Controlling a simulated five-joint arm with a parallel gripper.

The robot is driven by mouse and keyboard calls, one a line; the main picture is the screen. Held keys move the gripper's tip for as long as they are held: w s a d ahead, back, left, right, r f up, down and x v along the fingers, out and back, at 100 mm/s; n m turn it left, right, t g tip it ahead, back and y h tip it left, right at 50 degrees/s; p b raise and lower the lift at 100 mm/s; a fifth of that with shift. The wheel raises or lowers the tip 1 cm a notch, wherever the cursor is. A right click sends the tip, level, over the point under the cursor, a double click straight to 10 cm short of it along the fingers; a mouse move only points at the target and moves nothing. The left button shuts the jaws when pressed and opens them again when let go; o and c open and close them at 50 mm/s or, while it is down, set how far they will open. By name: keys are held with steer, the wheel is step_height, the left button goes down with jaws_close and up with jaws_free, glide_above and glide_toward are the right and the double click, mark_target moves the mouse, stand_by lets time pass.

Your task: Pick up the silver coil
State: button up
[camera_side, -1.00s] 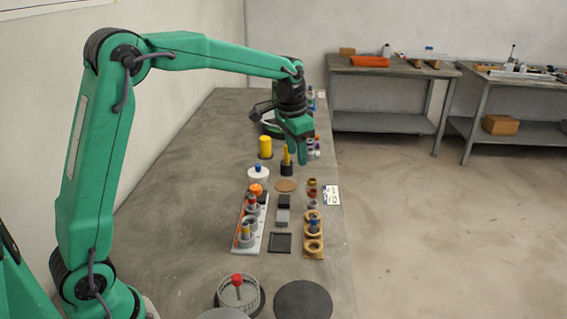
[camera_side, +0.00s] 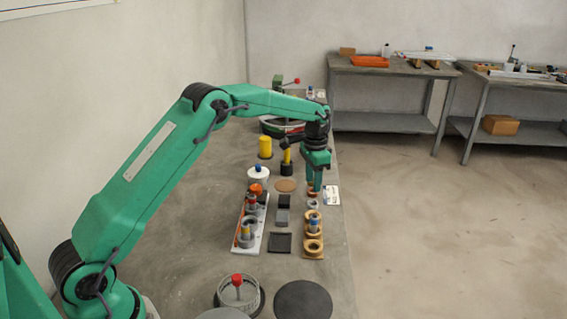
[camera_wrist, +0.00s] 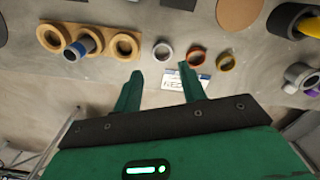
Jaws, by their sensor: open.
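The silver coil (camera_wrist: 163,51) is a small grey ring lying on the bench in the wrist view. It is also in the side view (camera_side: 313,205), just in front of my gripper. My gripper (camera_wrist: 160,72) is open and empty, with its fingers pointing toward the coil. In the wrist view the coil appears just beyond the gap between the fingertips. In the side view the gripper (camera_side: 317,187) hangs low over the row of coils and partly hides the ones behind. I cannot tell its exact height above the bench.
A reddish-brown coil (camera_wrist: 196,56) and a bronze coil (camera_wrist: 226,62) lie beside the silver one. A tan holder (camera_side: 313,253) with several rings stands in front. A printed white card (camera_side: 332,195) lies to the right, near the bench edge.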

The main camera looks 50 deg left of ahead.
steer(key=shift+w+a+f, duration=0.1)
steer(key=shift+a+f, duration=0.05)
steer(key=shift+f, duration=3.8)
steer(key=c, duration=0.7)
